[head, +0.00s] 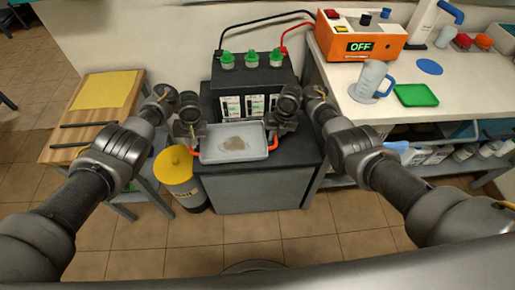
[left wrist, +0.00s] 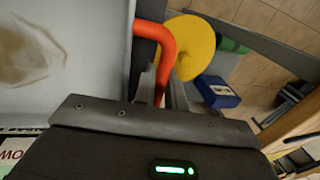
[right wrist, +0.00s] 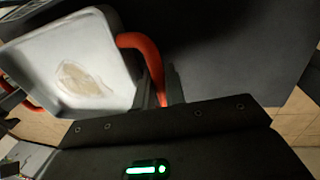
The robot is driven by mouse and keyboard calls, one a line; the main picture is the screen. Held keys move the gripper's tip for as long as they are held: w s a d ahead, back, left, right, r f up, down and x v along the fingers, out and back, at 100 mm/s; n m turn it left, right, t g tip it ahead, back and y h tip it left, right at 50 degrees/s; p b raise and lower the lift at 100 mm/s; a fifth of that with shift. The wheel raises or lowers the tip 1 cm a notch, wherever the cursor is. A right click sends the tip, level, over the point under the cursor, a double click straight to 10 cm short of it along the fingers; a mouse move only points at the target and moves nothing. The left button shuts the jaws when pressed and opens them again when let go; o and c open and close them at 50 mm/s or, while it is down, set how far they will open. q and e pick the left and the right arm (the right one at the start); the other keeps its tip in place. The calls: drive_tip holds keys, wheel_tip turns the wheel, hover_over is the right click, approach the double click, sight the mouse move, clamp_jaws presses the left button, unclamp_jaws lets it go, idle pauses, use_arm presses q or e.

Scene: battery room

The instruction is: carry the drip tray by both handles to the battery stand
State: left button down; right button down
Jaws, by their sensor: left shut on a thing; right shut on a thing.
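The drip tray (head: 222,155) is a shallow pale grey tray with a brownish puddle in it and a red-orange handle at each end. In the head view it is over the front of the dark battery stand (head: 255,185), in front of the battery (head: 252,78). I cannot tell whether it touches the stand top. My left gripper (head: 194,146) is shut on the left handle (left wrist: 166,45). My right gripper (head: 273,140) is shut on the right handle (right wrist: 145,50). The tray looks about level in the head view. The fingertips are partly hidden by the wrists.
A yellow-lidded bin (head: 180,180) stands left of the stand. A wooden table (head: 85,130) with a yellow sheet is further left. At right, a white bench (head: 350,105) holds an orange charger (head: 362,35) reading OFF, a jug (head: 371,82) and a green tray (head: 416,95).

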use_arm(q)
drive_tip(key=shift+s+f, duration=0.1)
drive_tip(key=shift+f, duration=0.4)
use_arm(e)
drive_tip(key=shift+s+f, duration=0.2)
drive_tip(key=shift+f, duration=0.45)
use_arm(q)
drive_tip(key=shift+f+b, duration=0.3)
drive_tip(key=shift+b, duration=0.1)
use_arm(e)
drive_tip(key=shift+w+f, duration=0.1)
drive_tip(key=shift+f, duration=0.2)
use_arm(q)
drive_tip(key=c, duration=1.5)
unclamp_jaws()
drive_tip(key=shift+r, duration=0.1)
use_arm(e)
drive_tip(key=c, duration=1.5)
unclamp_jaws()
drive_tip(key=shift+r, duration=0.1)
use_arm(q)
drive_tip(key=shift+o, duration=0.2)
use_arm(e)
drive_tip(key=shift+o, duration=0.2)
drive_tip(key=shift+w+r, duration=0.1)
